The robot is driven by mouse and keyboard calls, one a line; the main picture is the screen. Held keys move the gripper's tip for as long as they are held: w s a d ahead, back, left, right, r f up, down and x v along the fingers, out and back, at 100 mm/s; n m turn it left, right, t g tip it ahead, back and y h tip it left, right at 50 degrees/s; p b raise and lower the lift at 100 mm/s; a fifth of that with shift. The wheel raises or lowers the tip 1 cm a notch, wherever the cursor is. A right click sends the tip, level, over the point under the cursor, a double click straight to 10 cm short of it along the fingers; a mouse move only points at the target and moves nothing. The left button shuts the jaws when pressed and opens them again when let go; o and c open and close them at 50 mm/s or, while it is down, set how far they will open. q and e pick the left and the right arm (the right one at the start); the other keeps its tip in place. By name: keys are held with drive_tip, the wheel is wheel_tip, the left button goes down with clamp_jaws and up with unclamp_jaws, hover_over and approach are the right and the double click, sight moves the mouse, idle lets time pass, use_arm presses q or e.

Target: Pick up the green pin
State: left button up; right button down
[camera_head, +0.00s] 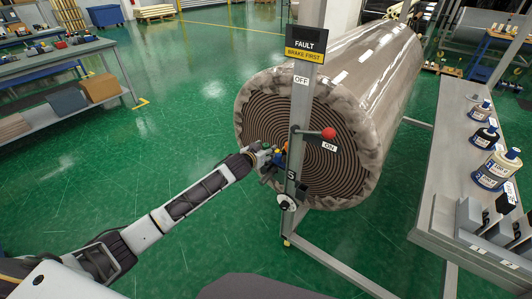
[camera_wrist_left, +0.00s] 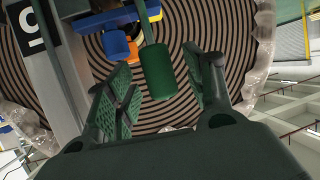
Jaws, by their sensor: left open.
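The green pin (camera_wrist_left: 158,72) shows in the left wrist view as a dark green cylindrical grip on a thin stem. It lies between the two open green-padded fingers of my left gripper (camera_wrist_left: 163,88), with gaps visible at both sides. In the head view my left gripper (camera_head: 270,158) is at the steel post, in front of the wrapped roll's end. The pin is hard to make out there. My right gripper is not in view.
The post (camera_head: 302,110) carries a red-knobbed lever (camera_head: 328,133) near the "ON" label. Blue (camera_wrist_left: 117,45) and orange (camera_wrist_left: 133,51) parts sit close beside the pin. The large wrapped roll (camera_head: 375,60) stands behind.

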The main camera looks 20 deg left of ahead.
use_arm(q)
drive_tip(key=shift+w+d+f, duration=0.1)
drive_tip(key=shift+w+f, duration=0.15)
drive_tip(key=shift+w, duration=0.45)
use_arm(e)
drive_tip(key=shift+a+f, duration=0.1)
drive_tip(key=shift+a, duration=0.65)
